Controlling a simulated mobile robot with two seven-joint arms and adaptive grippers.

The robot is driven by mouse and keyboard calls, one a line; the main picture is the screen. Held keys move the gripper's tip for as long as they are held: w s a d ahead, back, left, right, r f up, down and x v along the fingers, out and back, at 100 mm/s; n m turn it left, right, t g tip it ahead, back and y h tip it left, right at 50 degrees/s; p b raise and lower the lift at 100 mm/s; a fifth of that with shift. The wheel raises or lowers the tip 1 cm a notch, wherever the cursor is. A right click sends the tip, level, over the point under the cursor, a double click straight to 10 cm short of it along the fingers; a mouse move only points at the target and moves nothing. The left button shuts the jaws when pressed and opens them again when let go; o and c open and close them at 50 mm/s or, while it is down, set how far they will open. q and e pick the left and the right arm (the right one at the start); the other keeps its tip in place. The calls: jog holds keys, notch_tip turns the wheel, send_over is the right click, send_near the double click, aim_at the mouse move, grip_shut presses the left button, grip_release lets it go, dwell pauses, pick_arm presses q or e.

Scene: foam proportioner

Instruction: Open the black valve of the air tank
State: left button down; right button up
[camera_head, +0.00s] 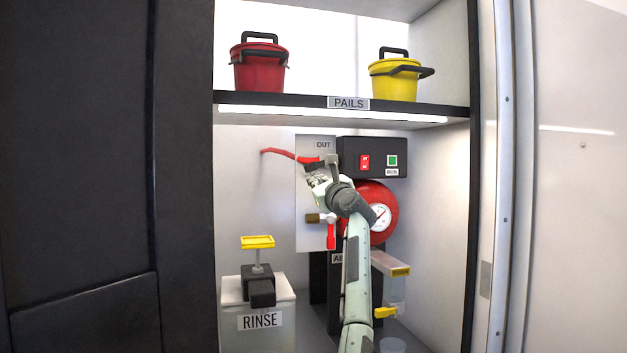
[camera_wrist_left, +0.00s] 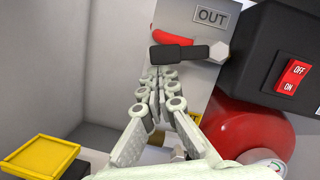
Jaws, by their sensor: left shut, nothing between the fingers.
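The black valve handle (camera_wrist_left: 180,53) lies roughly level below the OUT label (camera_wrist_left: 212,17) in the left wrist view, with a grey hex fitting at its right end. A red piece shows just above it. The red air tank (camera_head: 384,196) with a round gauge (camera_head: 381,216) sits right of the plate, partly behind my left arm. My left gripper (camera_wrist_left: 158,72) is shut and empty, its fingertips just below the black handle's left part. Whether they touch it I cannot tell. In the head view, the gripper (camera_head: 314,174) is in front of the OUT plate. My right gripper is not in view.
A black switch box (camera_head: 371,157) adjoins the plate's right side. A red-handled valve (camera_head: 331,236) sits lower on the plate. A RINSE container (camera_head: 258,314) with a yellow-topped pump stands lower left. A shelf (camera_head: 430,107) with red and yellow pails is above. Free space lies left of the plate.

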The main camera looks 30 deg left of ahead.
pick_arm(q)
jog(key=shift+s+a+r, duration=0.3)
jog(key=shift+s+r, duration=0.05)
jog(key=shift+r, duration=0.3)
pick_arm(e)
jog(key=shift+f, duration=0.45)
pick_arm(q)
jog(key=shift+r, duration=0.1)
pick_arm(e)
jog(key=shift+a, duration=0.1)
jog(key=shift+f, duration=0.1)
